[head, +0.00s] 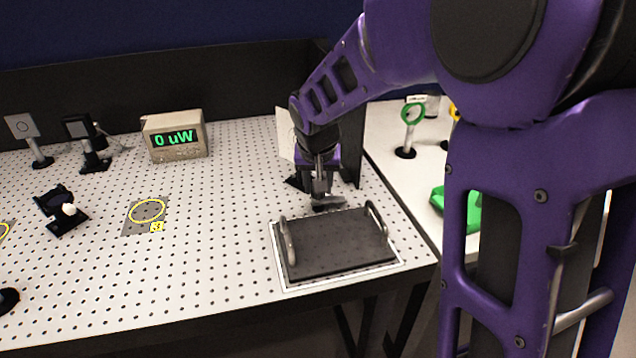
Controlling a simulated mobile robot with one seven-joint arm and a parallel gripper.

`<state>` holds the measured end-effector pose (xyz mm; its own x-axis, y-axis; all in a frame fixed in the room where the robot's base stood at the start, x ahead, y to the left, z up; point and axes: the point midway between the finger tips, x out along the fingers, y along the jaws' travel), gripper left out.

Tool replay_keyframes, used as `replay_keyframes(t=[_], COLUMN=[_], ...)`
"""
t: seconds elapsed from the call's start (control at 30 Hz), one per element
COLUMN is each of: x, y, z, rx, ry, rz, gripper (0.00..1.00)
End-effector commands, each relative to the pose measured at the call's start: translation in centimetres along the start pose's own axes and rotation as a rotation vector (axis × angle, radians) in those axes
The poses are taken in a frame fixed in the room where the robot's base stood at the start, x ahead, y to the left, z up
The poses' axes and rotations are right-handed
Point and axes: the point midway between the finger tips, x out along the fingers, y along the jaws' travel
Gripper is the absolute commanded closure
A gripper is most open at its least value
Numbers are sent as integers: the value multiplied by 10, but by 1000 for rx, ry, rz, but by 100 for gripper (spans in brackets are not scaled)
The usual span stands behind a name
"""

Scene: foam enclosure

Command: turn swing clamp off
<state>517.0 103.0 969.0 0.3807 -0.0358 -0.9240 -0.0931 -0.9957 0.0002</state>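My gripper (321,192) points down over the perforated table, just behind a dark plate with two upright handles (335,246). A small grey and black piece (328,203) shows at its fingertips. It may be part of the swing clamp, but the gripper and wrist cover most of this spot. I cannot tell whether the fingers touch the piece, or whether they are open or shut. No clamp arm can be made out clearly.
A meter reading "0 uW" (175,136) stands at the back. Black optic mounts (88,143) stand at the left. A white panel (285,135) is behind my gripper. A green tray (458,208) lies on the right bench. The table's middle is mostly clear.

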Motion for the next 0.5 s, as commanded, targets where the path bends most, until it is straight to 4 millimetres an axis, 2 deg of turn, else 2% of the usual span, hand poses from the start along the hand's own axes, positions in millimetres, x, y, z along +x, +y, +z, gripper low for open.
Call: replay_keyframes(t=[0.3, 0.33, 0.47, 0.5], x=[0, 0, 0, 0], y=[0, 0, 0, 0], z=[0, 0, 0, 0], rx=[0, 0, 0, 0], ry=[0, 0, 0, 0], rz=[-1, -1, 0, 0], gripper=[100, 55, 32, 31])
